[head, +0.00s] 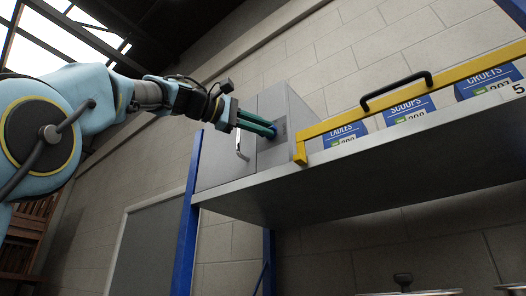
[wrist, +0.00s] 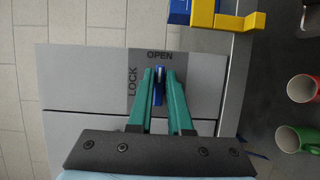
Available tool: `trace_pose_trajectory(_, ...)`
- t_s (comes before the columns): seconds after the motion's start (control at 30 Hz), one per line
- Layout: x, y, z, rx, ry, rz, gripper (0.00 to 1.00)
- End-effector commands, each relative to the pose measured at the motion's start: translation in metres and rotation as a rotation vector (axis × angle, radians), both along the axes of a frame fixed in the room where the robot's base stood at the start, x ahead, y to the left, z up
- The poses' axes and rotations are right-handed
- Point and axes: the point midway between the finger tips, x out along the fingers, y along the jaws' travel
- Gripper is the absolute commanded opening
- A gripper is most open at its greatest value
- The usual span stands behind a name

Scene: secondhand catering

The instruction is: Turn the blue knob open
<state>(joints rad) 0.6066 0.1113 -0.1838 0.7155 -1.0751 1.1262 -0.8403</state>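The blue knob (wrist: 158,86) is on a grey plate on the front of a grey metal cabinet (head: 222,160). The plate reads OPEN above the knob and LOCK to its left in the wrist view. The knob's narrow grip stands upright there, in line with OPEN. My gripper (wrist: 159,72) has its green fingers on either side of the knob, close against it, and looks shut on it. In the head view my gripper (head: 274,130) reaches the cabinet from the left, and its fingers mostly hide the knob.
The cabinet stands at the left end of a grey shelf (head: 400,144) with blue posts. A yellow rail (head: 440,80) with a black handle (head: 396,90) runs beside it, before several blue labelled boxes (head: 408,110). Red (wrist: 302,88) and green (wrist: 288,138) mugs show at right in the wrist view.

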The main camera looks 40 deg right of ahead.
Motion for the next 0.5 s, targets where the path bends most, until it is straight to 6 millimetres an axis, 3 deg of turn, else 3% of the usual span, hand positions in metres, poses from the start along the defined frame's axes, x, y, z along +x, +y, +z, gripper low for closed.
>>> trace_pose_trajectory(0.03, -0.0001, -0.0003, -0.0006, 0.001, 0.001, -0.001, 0.23)
trace_pose_trajectory(0.23, 0.0, -0.0001, -0.0001, 0.0, 0.001, 0.0, 0.45)
trace_pose_trajectory(0.5, 0.0004, 0.0014, -0.0001, -0.001, 0.001, 0.001, 0.45)
